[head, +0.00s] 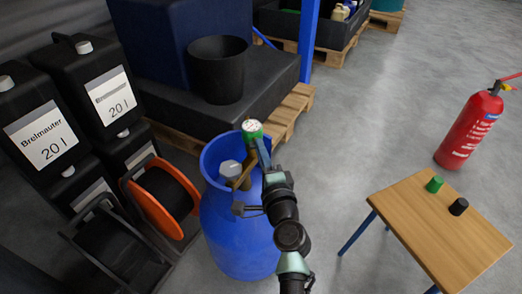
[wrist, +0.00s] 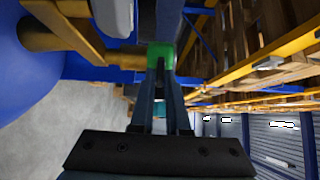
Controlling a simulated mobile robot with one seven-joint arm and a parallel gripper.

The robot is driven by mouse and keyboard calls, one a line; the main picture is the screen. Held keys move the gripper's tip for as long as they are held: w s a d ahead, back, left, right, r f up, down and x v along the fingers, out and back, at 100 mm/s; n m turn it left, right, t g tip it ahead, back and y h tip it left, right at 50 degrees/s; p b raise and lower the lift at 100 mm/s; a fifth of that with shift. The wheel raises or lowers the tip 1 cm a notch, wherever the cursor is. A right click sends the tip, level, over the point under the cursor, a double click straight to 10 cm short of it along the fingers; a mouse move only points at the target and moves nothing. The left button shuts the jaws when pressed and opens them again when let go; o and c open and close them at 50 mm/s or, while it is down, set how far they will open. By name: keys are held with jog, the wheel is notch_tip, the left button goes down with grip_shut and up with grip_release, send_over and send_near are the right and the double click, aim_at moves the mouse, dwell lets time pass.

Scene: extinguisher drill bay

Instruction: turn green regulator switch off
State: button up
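The blue gas bottle (head: 240,232) stands upright on the floor, and its side fills the left of the wrist view (wrist: 22,85). At its top is a brass valve (head: 243,178) with a round green switch (head: 252,127) that has a pale top face. The switch also shows as a green block in the wrist view (wrist: 161,50). My gripper (head: 262,143) is at the switch's lower right side. In the wrist view its fingers (wrist: 160,72) lie close together, with green showing around their tips. They look shut against the switch rather than around it; exact contact is unclear.
A wooden table (head: 445,232) at the right holds a green cap (head: 435,184) and a black cap (head: 458,206). A red extinguisher (head: 470,130) stands behind it. Black canisters (head: 45,140) and an orange-rimmed reel (head: 160,195) crowd the left. A black bucket (head: 217,70) stands behind. Floor right of the bottle is clear.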

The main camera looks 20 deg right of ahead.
jog(key=o, duration=0.4)
jog(key=s, duration=0.4)
jog(key=s+a+p, duration=0.1)
jog(key=s, duration=0.8)
jog(key=shift+a, duration=0.4)
jog(key=shift+w, duration=0.1)
